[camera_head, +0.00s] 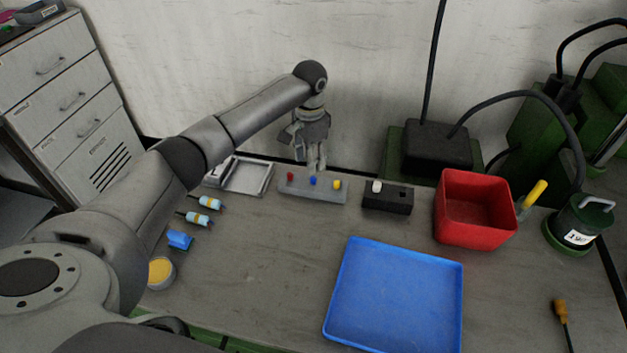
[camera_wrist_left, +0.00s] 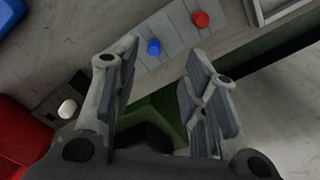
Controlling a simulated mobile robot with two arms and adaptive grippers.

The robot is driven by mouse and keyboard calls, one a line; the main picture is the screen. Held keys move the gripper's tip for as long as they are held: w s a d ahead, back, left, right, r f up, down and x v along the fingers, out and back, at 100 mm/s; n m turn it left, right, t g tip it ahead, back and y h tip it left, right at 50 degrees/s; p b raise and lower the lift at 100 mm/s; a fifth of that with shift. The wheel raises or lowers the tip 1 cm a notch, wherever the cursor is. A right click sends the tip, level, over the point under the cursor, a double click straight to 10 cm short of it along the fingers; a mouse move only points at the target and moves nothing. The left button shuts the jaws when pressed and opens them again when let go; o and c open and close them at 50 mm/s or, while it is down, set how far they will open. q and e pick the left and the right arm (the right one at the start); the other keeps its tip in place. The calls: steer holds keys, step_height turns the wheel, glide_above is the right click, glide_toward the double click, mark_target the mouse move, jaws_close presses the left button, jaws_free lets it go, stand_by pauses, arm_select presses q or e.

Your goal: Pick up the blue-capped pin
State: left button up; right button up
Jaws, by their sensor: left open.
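The blue-capped pin (camera_head: 313,181) stands in a grey block (camera_head: 300,193), between a red-capped pin (camera_head: 290,177) on its left and a yellow-capped pin (camera_head: 337,185) on its right. My left gripper (camera_head: 317,168) is above and just behind the block, pointing down. In the left wrist view the blue cap (camera_wrist_left: 154,47) shows beyond the two open fingers (camera_wrist_left: 163,84), nearer the left finger, with nothing between them. The red cap (camera_wrist_left: 201,19) is farther up, and the yellow cap is hidden there. My right gripper is not in view.
A black block (camera_head: 388,198) with a white-capped pin (camera_head: 377,186) stands to the right, then a red bin (camera_head: 476,232). A blue tray (camera_head: 343,290) lies in front. A metal tray (camera_head: 262,181) is left of the grey block. The table between is clear.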

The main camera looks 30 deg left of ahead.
mark_target(313, 177)
arm_select(q)
steer(key=shift+d+f+p, duration=0.2)
steer(key=shift+f+p, duration=0.15)
steer(key=shift+f, duration=1.35)
steer(key=shift+d+f+p, duration=0.2)
steer(key=shift+f+p, duration=0.1)
steer(key=shift+f, duration=1.35)
steer(key=shift+c, duration=0.3)
jaws_close()
